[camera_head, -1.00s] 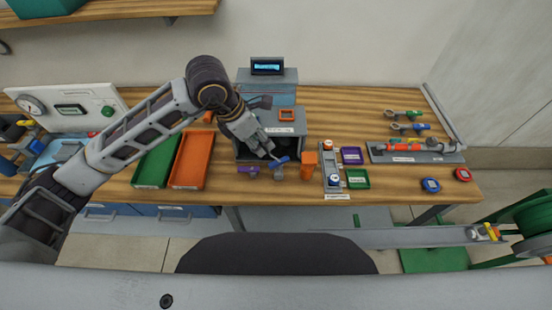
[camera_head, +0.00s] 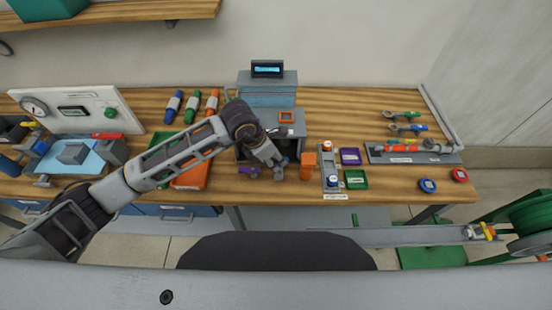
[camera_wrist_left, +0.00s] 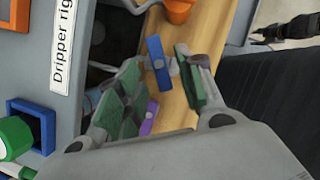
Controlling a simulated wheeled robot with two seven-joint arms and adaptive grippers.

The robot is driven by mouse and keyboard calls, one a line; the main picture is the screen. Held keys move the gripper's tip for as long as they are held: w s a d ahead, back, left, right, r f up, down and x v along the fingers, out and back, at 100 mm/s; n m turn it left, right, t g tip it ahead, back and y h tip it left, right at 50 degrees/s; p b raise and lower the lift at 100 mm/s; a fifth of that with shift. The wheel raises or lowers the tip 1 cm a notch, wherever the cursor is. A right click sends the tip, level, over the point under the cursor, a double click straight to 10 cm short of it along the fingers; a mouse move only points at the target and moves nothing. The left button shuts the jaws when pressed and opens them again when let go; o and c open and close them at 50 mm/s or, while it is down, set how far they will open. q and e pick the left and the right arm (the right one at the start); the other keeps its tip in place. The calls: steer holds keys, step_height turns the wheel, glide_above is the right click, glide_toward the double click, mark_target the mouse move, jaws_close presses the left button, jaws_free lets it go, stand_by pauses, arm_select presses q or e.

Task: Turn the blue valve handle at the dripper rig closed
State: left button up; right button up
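The dripper rig (camera_head: 300,124) is a grey box with a dark open front at the middle of the bench. In the left wrist view its white label (camera_wrist_left: 62,45) reads "Dripper rig". The blue valve handle (camera_wrist_left: 158,62) is a short flat bar on a grey hub at the rig's front. My left gripper (camera_head: 278,168) is at the rig's front and mostly hides the handle in the head view. In the left wrist view my left gripper (camera_wrist_left: 160,82) is open, its green-padded fingers on either side of the handle, with gaps visible.
A purple handle (camera_wrist_left: 149,118) is beside the blue one. Orange tray (camera_head: 192,178) lies under my arm.

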mark_target(279, 165)
arm_select(q)
steer(key=shift+x, duration=1.15)
jaws_close()
